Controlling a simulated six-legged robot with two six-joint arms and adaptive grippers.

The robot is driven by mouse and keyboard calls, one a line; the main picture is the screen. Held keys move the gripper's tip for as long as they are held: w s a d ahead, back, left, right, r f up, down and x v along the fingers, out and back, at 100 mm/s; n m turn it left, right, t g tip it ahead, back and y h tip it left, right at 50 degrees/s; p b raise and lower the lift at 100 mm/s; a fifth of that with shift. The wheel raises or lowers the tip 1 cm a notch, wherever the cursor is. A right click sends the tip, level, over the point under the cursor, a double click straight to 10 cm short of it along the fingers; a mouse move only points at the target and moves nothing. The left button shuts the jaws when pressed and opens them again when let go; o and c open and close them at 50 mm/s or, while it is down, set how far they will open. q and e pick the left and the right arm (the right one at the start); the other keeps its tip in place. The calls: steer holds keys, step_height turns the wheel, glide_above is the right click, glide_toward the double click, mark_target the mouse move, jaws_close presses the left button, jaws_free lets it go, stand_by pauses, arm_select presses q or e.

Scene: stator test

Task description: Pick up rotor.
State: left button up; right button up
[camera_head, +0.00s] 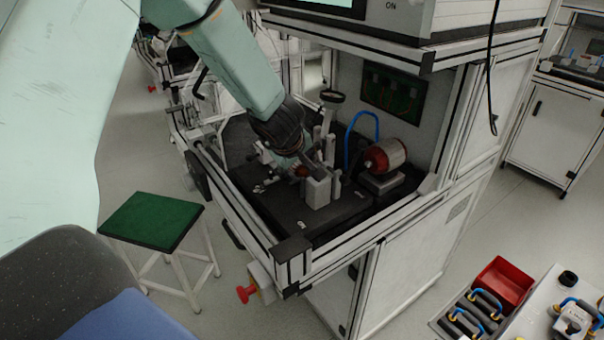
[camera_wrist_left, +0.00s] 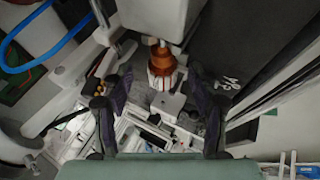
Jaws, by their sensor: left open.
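The rotor, which I take to be the copper-orange stepped part (camera_wrist_left: 161,62), shows in the upper middle of the left wrist view, below a light grey block. In the head view a small brown-orange part (camera_head: 301,171) shows beside the grey fixture, partly hidden by my gripper. My left gripper (camera_wrist_left: 160,78) is open, with its two dark fingers on either side of the rotor and gaps on both sides. In the head view the left gripper (camera_head: 304,163) is low over the bench, close to the fixture. Whether it touches the rotor cannot be told. My right gripper is not in view.
The grey upright fixture (camera_head: 317,191) stands on the black bench top (camera_head: 262,198). A red-banded cylinder (camera_head: 385,156) and a blue hose (camera_head: 349,140) are to its right. The cabinet's upper part overhangs the bench. A green-topped stool (camera_head: 152,220) stands at left.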

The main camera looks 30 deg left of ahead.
arm_select(q)
steer(key=shift+w+f, duration=0.2)
steer(key=shift+f, duration=0.2)
steer(key=shift+a+f, duration=0.25)
steer(key=shift+a, duration=0.5)
steer(key=shift+w+d+r, duration=0.1)
steer(key=shift+d+r, duration=0.05)
steer(key=shift+d, duration=0.45)
steer(key=c, duration=0.4)
steer(key=shift+c, duration=0.6)
steer(key=shift+a, duration=0.45)
steer(key=c, duration=0.5)
steer(key=shift+d, duration=0.3)
jaws_close()
